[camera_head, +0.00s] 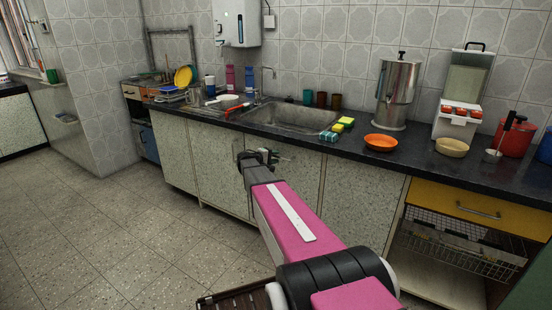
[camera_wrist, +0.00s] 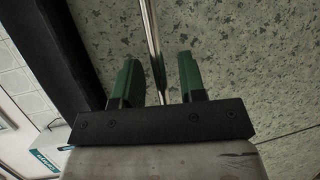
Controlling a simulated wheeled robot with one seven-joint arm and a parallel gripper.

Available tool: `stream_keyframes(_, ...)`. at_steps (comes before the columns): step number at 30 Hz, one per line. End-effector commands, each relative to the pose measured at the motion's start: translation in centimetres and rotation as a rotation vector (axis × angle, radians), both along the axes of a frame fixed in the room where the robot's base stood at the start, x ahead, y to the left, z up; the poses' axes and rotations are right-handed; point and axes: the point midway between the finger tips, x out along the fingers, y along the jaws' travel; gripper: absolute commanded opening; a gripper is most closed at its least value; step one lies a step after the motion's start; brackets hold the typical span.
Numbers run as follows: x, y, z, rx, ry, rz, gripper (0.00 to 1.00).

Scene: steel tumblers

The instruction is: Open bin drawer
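A speckled grey-green front panel (camera_wrist: 230,60) fills much of the wrist view, with a slim metal bar handle (camera_wrist: 151,32) running across it. My gripper (camera_wrist: 158,62) has its two green fingers apart, one on each side of the bar. A gap shows between the bar and the fingers, so it does not look gripped. In the head view my gripper (camera_head: 262,157) is at the speckled cabinet fronts (camera_head: 298,182) below the sink, just under the worktop edge. My arm hides part of these fronts. I cannot tell which front is the bin drawer; none there looks pulled out.
The dark worktop (camera_head: 335,145) overhangs the fronts. It carries a sink (camera_head: 290,117), a steel urn (camera_head: 397,90), an orange bowl (camera_head: 380,142) and several tumblers. At right are a yellow drawer (camera_head: 475,204) and a wire basket (camera_head: 460,248). The tiled floor (camera_head: 120,220) at left is clear.

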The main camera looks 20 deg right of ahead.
Motion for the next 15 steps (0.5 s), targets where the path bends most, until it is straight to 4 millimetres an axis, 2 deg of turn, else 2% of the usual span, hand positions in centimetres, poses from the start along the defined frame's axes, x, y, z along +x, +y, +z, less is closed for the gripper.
stream_keyframes(4,0.21,-0.72,-0.15,0.0,0.0,0.001,0.38)
stream_keyframes(12,0.21,-0.82,-0.17,0.0,0.0,0.001,0.38)
stream_keyframes(13,0.21,-0.82,-0.17,0.0,0.0,0.001,0.31)
stream_keyframes(15,0.21,-0.81,-0.17,0.0,0.0,0.001,0.08)
